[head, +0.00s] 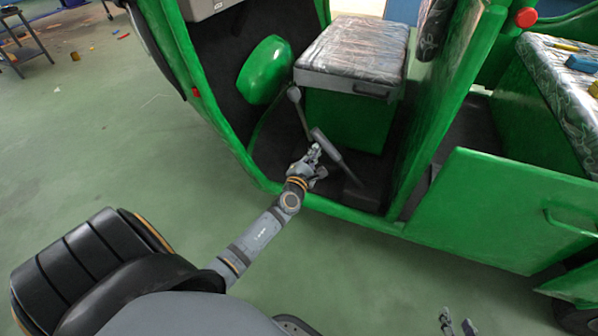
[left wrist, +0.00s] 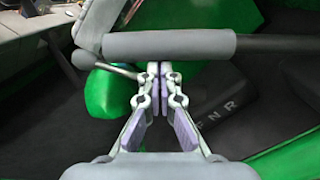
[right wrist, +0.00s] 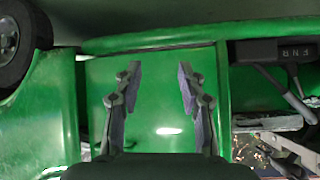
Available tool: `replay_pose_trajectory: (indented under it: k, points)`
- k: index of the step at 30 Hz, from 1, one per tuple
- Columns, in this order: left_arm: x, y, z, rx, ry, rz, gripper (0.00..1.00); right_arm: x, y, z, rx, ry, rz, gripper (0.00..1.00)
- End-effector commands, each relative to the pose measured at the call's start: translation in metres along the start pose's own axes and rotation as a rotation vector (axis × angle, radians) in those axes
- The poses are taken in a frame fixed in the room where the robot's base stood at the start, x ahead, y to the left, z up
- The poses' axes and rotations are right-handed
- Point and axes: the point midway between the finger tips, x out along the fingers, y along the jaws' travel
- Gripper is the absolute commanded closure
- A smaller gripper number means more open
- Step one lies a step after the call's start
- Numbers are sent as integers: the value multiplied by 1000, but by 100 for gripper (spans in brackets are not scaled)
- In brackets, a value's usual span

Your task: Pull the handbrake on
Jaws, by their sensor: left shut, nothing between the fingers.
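The handbrake lever (head: 326,144) stands tilted up from the dark cab floor, in front of the driver's seat. Its grey grip (left wrist: 170,45) lies across the left wrist view. My left gripper (head: 314,154) is at the lever in the head view. In the left wrist view its fingers (left wrist: 159,70) are shut together with nothing between them, tips just under the grip; I cannot tell whether they touch it. My right gripper (head: 458,326) is at the bottom of the head view, clear of the lever; the right wrist view shows its fingers (right wrist: 157,78) apart and empty.
The green rickshaw (head: 500,205) fills the right side. The driver's seat (head: 355,45) is behind the lever. A dark housing marked F N R (left wrist: 217,105) sits beside the lever. A second lever (head: 297,105) stands left of it. Green floor at left is mostly open.

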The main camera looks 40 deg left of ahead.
Motion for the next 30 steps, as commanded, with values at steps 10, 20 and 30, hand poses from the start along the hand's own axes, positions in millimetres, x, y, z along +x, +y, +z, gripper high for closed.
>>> replay_pose_trajectory:
  k: [10,20,30]
  points:
    - [1,4,20,70,-1,-2,100,-32,-8,105,29,-440,-29,60]
    - [2,4,34,133,-1,-6,100,-43,-5,96,13,-512,-14,60]
    - [2,3,46,187,-1,-9,100,-52,-2,89,2,-570,-1,60]
